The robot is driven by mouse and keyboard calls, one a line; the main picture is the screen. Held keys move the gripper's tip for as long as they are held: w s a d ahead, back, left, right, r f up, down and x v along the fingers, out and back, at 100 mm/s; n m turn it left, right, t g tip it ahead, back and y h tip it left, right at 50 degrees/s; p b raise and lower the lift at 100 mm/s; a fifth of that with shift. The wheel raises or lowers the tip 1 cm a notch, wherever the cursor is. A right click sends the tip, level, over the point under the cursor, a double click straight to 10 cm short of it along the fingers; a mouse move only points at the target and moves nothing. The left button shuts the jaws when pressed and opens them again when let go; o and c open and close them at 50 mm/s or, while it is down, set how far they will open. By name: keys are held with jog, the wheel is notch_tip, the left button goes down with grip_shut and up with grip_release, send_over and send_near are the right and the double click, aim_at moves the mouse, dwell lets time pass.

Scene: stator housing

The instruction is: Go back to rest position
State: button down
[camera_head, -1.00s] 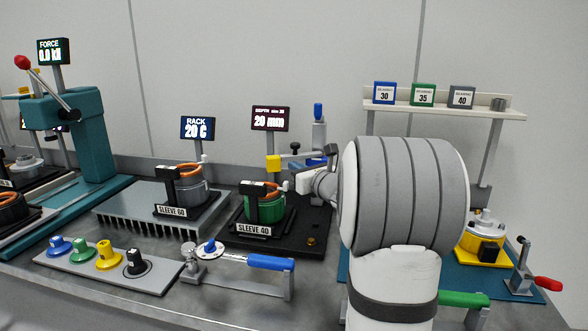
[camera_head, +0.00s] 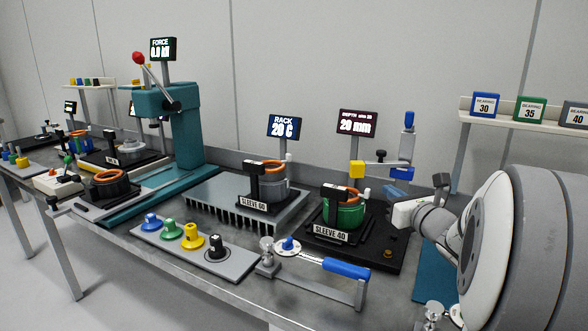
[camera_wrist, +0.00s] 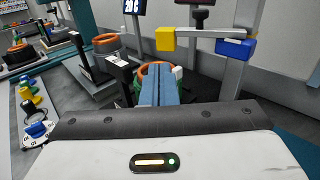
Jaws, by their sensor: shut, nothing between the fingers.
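My gripper (camera_wrist: 160,84) shows in the wrist view with its two blue-grey fingers pressed together and nothing between them. Behind the fingertips in that view is the green housing with an orange ring (camera_wrist: 153,68), partly hidden by them. In the head view my arm fills the right side, and its wrist end points left toward the station with the green housing (camera_head: 344,213). My gripper appears apart from that housing there. The housing stands in a black holder labelled SLEEVE 40 (camera_head: 326,233), under a display reading 20 mm (camera_head: 357,122).
A grey housing with an orange ring (camera_head: 270,187) sits on the finned rack (camera_head: 215,205). A teal press (camera_head: 177,120) stands left. A tray of coloured knobs (camera_head: 155,236) and a blue-handled tool (camera_head: 345,268) lie along the front edge. A bearing shelf (camera_head: 465,103) is at right.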

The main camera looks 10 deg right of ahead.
jog(key=s+a+n+g+y+p, duration=0.3)
jog(key=s+a+n+g+p, duration=0.15)
jog(key=a+n, duration=0.45)
jog(key=s+a+n+g+y+p, duration=0.3)
jog(key=s+a+n+g, duration=0.2)
jog(key=a+n, duration=0.5)
jog(key=s+n+g+h+p, duration=0.5)
jog(key=s+n+h+p, duration=0.2)
jog(key=s+n, duration=0.8)
jog(key=shift+f+g+h, duration=0.35)
jog(key=shift+f+h, duration=0.05)
jog(key=shift+h, duration=0.2)
